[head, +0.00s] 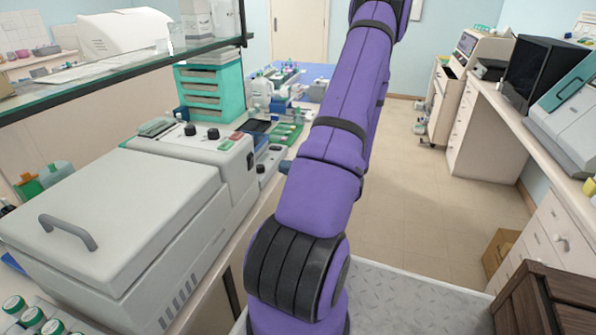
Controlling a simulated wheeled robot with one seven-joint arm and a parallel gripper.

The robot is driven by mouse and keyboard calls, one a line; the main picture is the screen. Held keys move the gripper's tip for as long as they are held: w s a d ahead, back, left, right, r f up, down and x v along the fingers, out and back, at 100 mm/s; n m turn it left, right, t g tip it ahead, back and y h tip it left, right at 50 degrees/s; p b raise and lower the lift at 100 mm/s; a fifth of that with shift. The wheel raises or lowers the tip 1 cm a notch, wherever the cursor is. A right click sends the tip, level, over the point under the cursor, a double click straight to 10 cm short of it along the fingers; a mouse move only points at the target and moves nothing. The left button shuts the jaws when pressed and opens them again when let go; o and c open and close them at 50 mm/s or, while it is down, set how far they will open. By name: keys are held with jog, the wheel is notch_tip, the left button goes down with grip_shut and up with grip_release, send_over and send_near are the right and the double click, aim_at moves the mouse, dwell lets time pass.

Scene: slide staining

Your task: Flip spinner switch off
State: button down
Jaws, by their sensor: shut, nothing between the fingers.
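A grey boxy machine with a handled lid (130,210), likely the spinner, stands on the left bench with its lid shut. Its rear control panel (195,143) carries black knobs and a small red and green part (233,138). A dark part (250,161) shows on the panel's right side; I cannot tell whether it is the switch or how it is set. My purple arm rises through the middle and leaves the top of the view, right of the machine. My gripper is out of view.
A glass shelf (120,75) overhangs the left bench. A teal drawer unit (210,92) and small bottles stand farther back. A brown wooden crate (550,300) is near front right.

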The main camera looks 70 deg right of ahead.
aim_at(254, 157)
jog(key=w, duration=0.5)
jog(key=w+r, duration=0.1)
jog(key=w, duration=0.1)
jog(key=shift+w+a, duration=0.3)
jog(key=shift+w, duration=0.1)
jog(key=shift+w+d, duration=0.1)
jog(key=shift+d, duration=0.05)
